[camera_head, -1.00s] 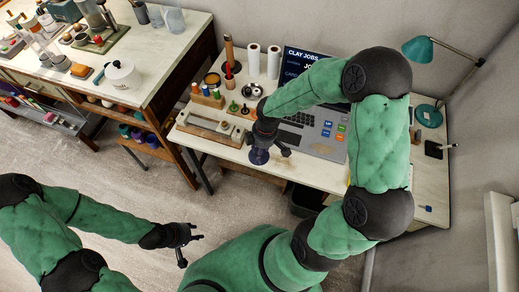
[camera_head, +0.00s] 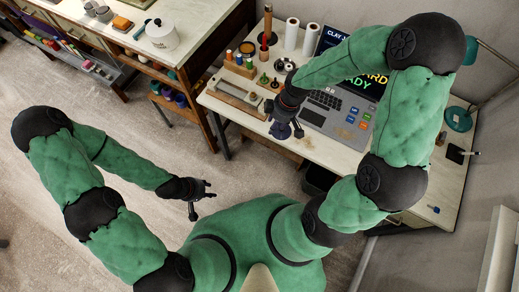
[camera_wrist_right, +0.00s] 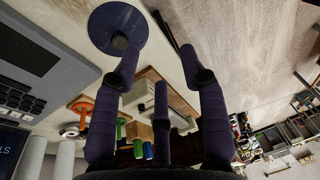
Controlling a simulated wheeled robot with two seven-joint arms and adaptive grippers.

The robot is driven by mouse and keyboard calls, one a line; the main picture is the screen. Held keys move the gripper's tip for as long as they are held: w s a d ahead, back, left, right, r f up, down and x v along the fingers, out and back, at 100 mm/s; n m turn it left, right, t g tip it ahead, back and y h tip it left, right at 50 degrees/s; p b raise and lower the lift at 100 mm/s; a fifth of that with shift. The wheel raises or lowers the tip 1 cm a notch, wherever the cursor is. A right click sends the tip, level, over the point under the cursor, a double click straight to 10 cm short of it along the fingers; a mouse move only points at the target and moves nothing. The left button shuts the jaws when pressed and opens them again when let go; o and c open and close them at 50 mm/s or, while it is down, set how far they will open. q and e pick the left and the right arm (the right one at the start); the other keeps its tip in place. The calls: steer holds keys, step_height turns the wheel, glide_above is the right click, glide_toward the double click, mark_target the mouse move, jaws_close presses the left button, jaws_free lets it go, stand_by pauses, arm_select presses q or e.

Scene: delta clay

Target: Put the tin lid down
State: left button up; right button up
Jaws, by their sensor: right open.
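The tin lid is a dark blue-purple disc with a small dark knob. In the right wrist view the lid (camera_wrist_right: 108,22) lies at the desk's front edge, beside the tip of one finger. In the head view the lid (camera_head: 280,131) shows partly, under my right gripper (camera_head: 286,120). That gripper's fingers are spread in the wrist view (camera_wrist_right: 160,55); I cannot tell whether one touches the knob. My left gripper (camera_head: 201,199) is open and empty over the floor, away from the desk.
A laptop (camera_head: 335,115) stands right of the lid. A long tray (camera_head: 238,95), small pots and two white rolls (camera_head: 291,34) are behind and left. A lamp (camera_head: 459,118) stands at the far right. A white pot (camera_head: 162,33) is on the other table.

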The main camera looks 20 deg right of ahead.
steer(key=s+a+f+m, duration=0.5)
steer(key=f, duration=0.3)
steer(key=s+a+f+m+y, duration=0.1)
steer(key=s+a+f+m, duration=0.4)
steer(key=f, duration=0.4)
steer(key=shift+a+m+y, duration=0.3)
steer(key=shift+a, duration=0.3)
